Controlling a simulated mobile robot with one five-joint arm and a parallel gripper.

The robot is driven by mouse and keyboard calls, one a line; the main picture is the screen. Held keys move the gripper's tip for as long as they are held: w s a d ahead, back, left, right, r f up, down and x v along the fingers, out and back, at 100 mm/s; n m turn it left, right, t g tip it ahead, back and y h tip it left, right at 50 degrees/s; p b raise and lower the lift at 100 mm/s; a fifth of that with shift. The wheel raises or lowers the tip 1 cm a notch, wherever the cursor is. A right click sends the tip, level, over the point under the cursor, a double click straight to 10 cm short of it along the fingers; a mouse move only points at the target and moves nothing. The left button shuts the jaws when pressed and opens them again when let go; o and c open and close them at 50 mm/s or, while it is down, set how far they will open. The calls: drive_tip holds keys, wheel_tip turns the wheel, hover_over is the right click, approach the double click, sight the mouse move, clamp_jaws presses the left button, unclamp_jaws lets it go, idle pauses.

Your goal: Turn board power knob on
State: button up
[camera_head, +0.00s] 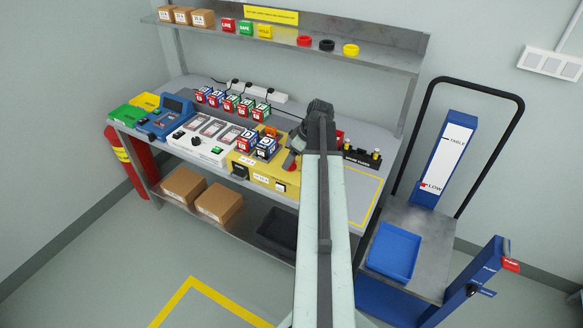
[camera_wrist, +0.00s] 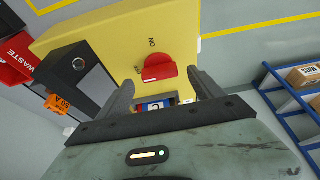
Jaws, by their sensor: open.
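The red power knob (camera_wrist: 158,66) sits on a yellow board box (camera_wrist: 110,40) in the wrist view. The word ON is printed above it and OFF beside its left end. Its raised bar lies crosswise in the picture, with a white mark toward the OFF side. My gripper (camera_wrist: 163,92) is open and empty, with its two fingers apart just below the knob. I see no contact. In the head view my gripper (camera_head: 290,160) is over the right part of the yellow box (camera_head: 262,178), and my arm hides the knob there.
A cube (camera_wrist: 152,106) marked C shows between my fingers. A black box (camera_wrist: 78,66) with a round button and a red WASTE bin (camera_wrist: 16,58) stand to the left. In the head view, several cubes and a white fixture panel (camera_head: 190,150) lie left of my arm.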

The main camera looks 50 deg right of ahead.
drive_tip(key=shift+b+x, duration=0.45)
drive_tip(key=shift+x, duration=0.7)
drive_tip(key=shift+r, duration=0.15)
